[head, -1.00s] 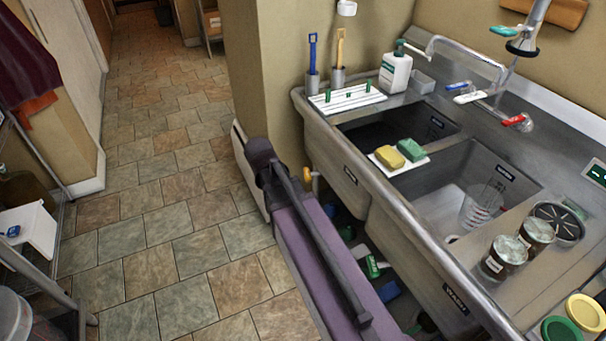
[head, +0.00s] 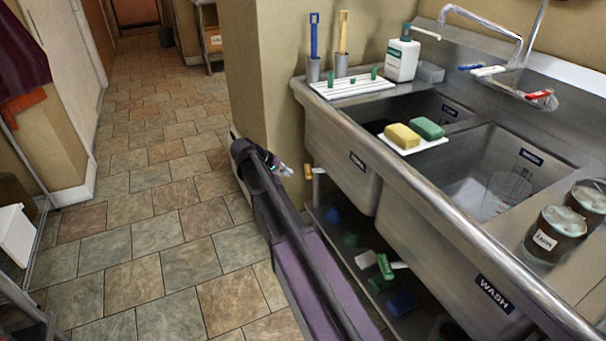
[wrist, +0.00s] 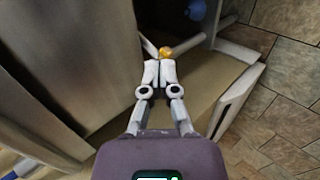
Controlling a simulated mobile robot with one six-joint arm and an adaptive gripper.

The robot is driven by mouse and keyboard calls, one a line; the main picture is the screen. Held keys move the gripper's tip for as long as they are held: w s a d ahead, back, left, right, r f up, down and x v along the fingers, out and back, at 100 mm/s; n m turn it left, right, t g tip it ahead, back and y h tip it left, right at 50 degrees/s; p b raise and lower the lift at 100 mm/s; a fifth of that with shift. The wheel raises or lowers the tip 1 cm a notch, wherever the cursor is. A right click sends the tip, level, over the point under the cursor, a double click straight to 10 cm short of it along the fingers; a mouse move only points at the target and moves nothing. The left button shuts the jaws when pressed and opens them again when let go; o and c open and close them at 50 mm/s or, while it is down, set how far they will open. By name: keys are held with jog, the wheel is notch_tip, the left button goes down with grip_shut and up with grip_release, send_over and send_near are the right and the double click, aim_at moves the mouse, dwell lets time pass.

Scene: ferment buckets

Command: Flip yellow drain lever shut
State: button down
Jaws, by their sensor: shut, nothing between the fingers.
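The yellow drain lever (head: 308,172) shows under the left end of the steel sink, next to a pale pipe, in the head view. In the wrist view its yellow end (wrist: 166,52) lies just beyond my fingertips. My gripper (head: 286,170) is just left of the lever in the head view. In the wrist view my gripper (wrist: 158,72) has its fingers together with nothing between them. I cannot tell whether the tips touch the lever. The fingers hide part of the lever and pipe, so its angle is unclear.
The steel sink (head: 370,205) stands right of my arm. Its lower shelf (head: 345,262) holds green, blue and white items. A wall corner (head: 262,75) stands behind the gripper. Sponges (head: 403,136), a soap bottle (head: 402,58) and jars (head: 556,235) sit on top. Tiled floor at left is clear.

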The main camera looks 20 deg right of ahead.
jog(key=w+d+f+h+b, duration=0.2)
jog(key=w+f+h+b, duration=0.2)
jog(key=w+b, duration=0.6)
jog(key=w+d+f+h+b, duration=0.2)
jog(key=w+f+h+b, duration=0.2)
jog(key=w+f+b, duration=0.4)
jog(key=w+b, duration=0.3)
jog(key=b, duration=0.2)
jog(key=shift+d, duration=0.35)
jog(key=s+d, duration=0.3)
jog(key=d, duration=0.5)
jog(key=shift+s+d, duration=0.25)
jog(key=shift+d, duration=0.15)
